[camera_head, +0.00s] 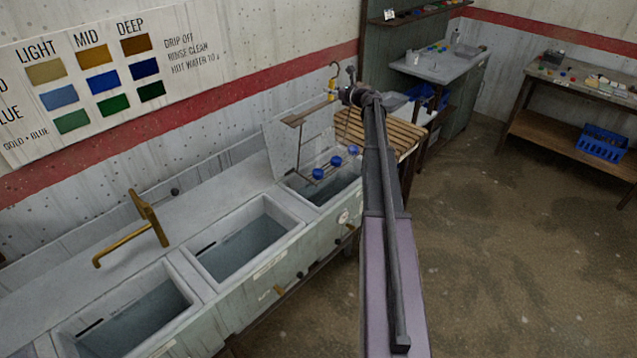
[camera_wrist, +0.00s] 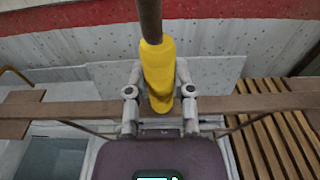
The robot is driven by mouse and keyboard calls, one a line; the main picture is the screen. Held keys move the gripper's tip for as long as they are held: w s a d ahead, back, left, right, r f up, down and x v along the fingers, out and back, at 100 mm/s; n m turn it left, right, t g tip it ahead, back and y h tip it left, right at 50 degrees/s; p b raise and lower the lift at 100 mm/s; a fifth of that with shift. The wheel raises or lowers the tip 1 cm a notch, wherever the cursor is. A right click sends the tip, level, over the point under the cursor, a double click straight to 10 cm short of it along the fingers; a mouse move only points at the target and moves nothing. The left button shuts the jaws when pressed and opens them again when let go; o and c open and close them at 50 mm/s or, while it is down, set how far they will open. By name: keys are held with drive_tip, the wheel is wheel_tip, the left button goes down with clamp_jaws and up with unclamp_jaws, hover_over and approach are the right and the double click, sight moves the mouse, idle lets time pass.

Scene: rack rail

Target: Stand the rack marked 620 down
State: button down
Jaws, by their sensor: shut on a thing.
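The rack (camera_head: 304,117) hangs from my gripper (camera_head: 342,93), above the far sink basin. It has a brown crossbar, thin wires, a hook on top and a yellow grip (camera_head: 332,88). Several blue round pieces (camera_head: 336,161) sit low on it, over or near the basin. In the wrist view my gripper (camera_wrist: 160,92) is shut on the yellow grip (camera_wrist: 158,65), with the crossbar (camera_wrist: 65,110) spreading to both sides below. No 620 mark is readable on the rack. My arm hides part of its right side.
A slatted wooden board (camera_head: 392,131) lies right of the far basin (camera_head: 330,192); it also shows in the wrist view (camera_wrist: 270,135). Two more basins and a brass tap (camera_head: 148,220) are left. A grey panel (camera_head: 290,145) stands behind the rack. Tables stand at the back right.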

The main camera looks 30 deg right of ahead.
drive_tip(key=s+a, duration=0.5)
drive_tip(key=s, duration=0.5)
drive_tip(key=s+a, duration=0.4)
drive_tip(key=s, duration=0.7)
drive_tip(key=shift+a, duration=0.35)
idle(1.6)
drive_tip(key=shift+r+p, duration=0.15)
drive_tip(key=shift+p, duration=0.2)
drive_tip(key=shift+g, duration=0.3)
drive_tip(key=shift+f, duration=0.2)
wheel_tip(320, 180, down, 3)
drive_tip(key=b, duration=0.2)
drive_tip(key=shift+r+b, duration=0.1)
drive_tip(key=shift+b, duration=0.25)
idle(0.5)
